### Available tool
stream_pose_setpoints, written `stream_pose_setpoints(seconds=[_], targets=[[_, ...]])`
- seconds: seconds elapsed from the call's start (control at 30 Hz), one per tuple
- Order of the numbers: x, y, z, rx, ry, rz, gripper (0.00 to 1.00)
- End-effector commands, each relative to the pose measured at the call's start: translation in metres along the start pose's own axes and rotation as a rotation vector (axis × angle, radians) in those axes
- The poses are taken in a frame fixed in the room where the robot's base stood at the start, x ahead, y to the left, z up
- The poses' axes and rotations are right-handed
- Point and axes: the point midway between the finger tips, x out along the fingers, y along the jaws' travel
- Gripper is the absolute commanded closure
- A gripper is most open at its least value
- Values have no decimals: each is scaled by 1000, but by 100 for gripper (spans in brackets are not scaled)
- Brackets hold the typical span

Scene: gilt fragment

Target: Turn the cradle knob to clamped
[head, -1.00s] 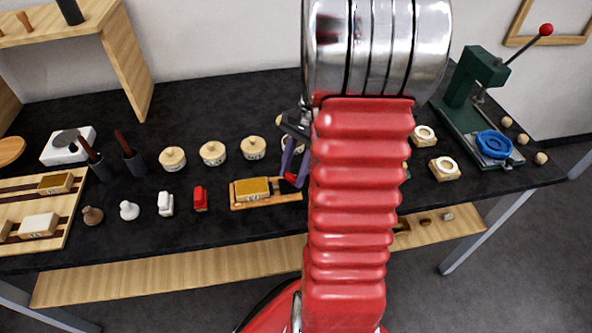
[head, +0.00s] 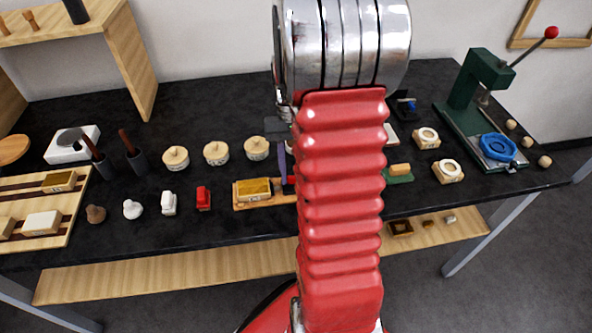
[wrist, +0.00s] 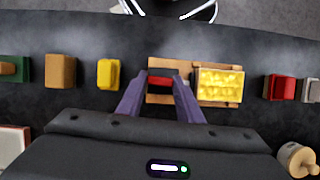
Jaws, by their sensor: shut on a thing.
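The cradle (head: 239,207) is a wooden base on the dark bench with a gold-topped block (head: 255,187) on it. In the wrist view the cradle (wrist: 180,65) shows its gold block (wrist: 220,84) to the right and the red knob (wrist: 160,82) to the left. My gripper (wrist: 160,78) has purple fingers, one on each side of the red knob, and is shut on it. The knob's setting cannot be read.
A yellow block (wrist: 108,74) and a brown block (wrist: 60,71) stand left of the cradle in the wrist view. A red stamp-like piece (head: 203,198) stands left of it in the head view. Round lidded pots (head: 216,152) stand behind. A green press (head: 478,95) is far right.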

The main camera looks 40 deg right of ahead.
Motion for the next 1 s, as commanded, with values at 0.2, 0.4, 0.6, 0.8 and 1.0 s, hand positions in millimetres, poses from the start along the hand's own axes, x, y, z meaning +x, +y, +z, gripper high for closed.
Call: stream_pose_setpoints(seconds=[0.2,0.4,0.6,0.8,1.0], targets=[[3,1,4,-53,-14,25,90],[3,1,4,-61,-14,28,90],[3,1,3,-60,-14,28,90],[2,1,2,-59,-8,27,55],[1,1,1,-59,-4,26,48]])
